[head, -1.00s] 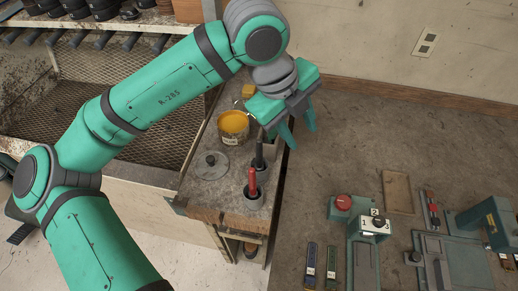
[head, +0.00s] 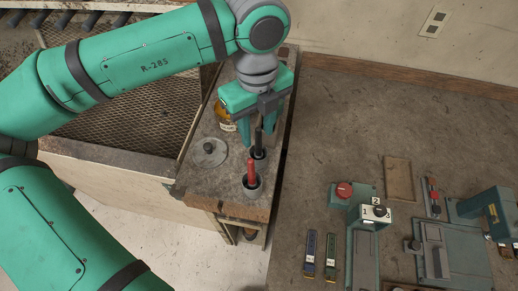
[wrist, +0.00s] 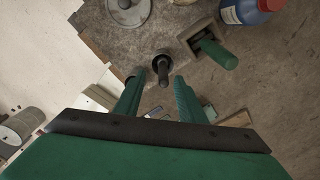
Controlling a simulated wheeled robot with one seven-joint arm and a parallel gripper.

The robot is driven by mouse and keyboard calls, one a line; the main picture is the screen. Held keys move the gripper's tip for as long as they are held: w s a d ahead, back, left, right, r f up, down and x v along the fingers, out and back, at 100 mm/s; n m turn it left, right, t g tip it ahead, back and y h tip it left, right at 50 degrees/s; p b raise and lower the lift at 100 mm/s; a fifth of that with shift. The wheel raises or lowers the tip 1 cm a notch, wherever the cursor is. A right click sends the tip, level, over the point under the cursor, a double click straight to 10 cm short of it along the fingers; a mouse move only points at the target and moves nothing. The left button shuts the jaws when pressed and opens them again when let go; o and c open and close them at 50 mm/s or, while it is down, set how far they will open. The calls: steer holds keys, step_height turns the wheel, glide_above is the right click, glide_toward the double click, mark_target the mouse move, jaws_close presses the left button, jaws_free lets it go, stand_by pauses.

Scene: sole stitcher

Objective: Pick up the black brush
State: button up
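The black brush (head: 259,142) stands handle up in a small round holder on the narrow bench. In the wrist view its dark handle (wrist: 163,72) points up between my fingers. My gripper (head: 257,138) is open above the bench, pointing down, with its fingertips on either side of the upper handle. In the wrist view the gripper (wrist: 157,90) shows a gap on both sides of the handle. I cannot tell the exact height of the fingertips along it. The brush's lower end is hidden in the holder.
A red-handled brush (head: 252,174) stands in a cup just in front. A round lid (head: 209,153) lies to the left, and a yellow pot (head: 225,118) is partly behind my gripper. The wrist view shows a green handle (wrist: 217,54) and a blue bottle (wrist: 247,10) nearby.

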mark_target(259, 139)
steer(key=f, duration=0.5)
steer(key=shift+w+d, duration=0.15)
steer(key=shift+w, duration=0.15)
jaws_close()
steer(key=shift+w+r, duration=0.1)
steer(key=shift+r, duration=0.05)
